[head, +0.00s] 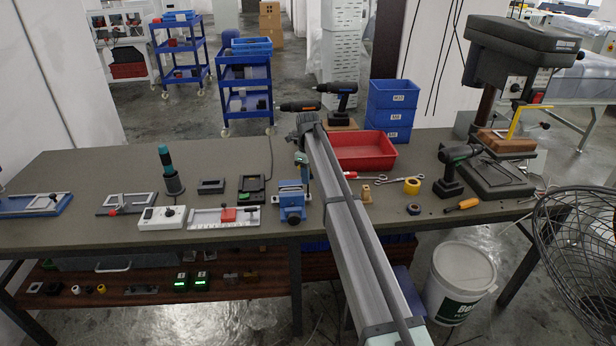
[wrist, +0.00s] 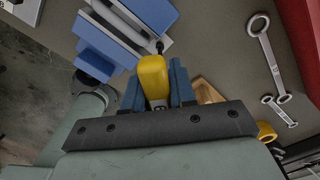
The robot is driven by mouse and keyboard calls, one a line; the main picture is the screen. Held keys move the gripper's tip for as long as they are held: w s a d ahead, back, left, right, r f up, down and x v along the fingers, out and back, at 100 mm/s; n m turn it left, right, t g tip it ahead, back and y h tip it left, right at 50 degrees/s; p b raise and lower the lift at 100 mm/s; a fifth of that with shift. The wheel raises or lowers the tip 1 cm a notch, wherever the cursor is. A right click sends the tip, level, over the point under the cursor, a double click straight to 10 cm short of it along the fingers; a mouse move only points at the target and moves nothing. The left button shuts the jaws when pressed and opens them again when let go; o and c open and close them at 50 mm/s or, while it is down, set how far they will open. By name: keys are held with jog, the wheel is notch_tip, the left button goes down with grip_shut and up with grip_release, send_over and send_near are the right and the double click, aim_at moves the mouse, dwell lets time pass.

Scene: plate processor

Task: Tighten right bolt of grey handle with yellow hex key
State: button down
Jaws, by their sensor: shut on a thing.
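In the wrist view my gripper (wrist: 156,82) is shut, its two blue fingers on either side of the yellow handle of the hex key (wrist: 153,72). A short dark tip sticks out beyond the handle. The tip shows by the edge of a light grey piece (wrist: 127,22) between blue blocks; this may be the grey handle. I cannot tell whether they touch, and no bolt can be made out. In the head view the blue vise (head: 291,203) stands at the table's front edge. My arm hides most of the gripper and the key there.
A red bin (head: 364,152) stands right of my arm, with a yellow tape roll (head: 412,186) nearby. A charger (head: 251,188) and a white-and-red fixture (head: 224,217) lie left of the vise. Spanners (wrist: 264,42) show in the wrist view. The table's back left is clear.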

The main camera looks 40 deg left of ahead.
jog(key=shift+r, duration=1.8)
jog(key=n, duration=1.7)
jog(key=shift+n, duration=3.6)
jog(key=shift+f, duration=0.2)
jog(key=shift+f, duration=1.55)
jog(key=shift+f, duration=0.3)
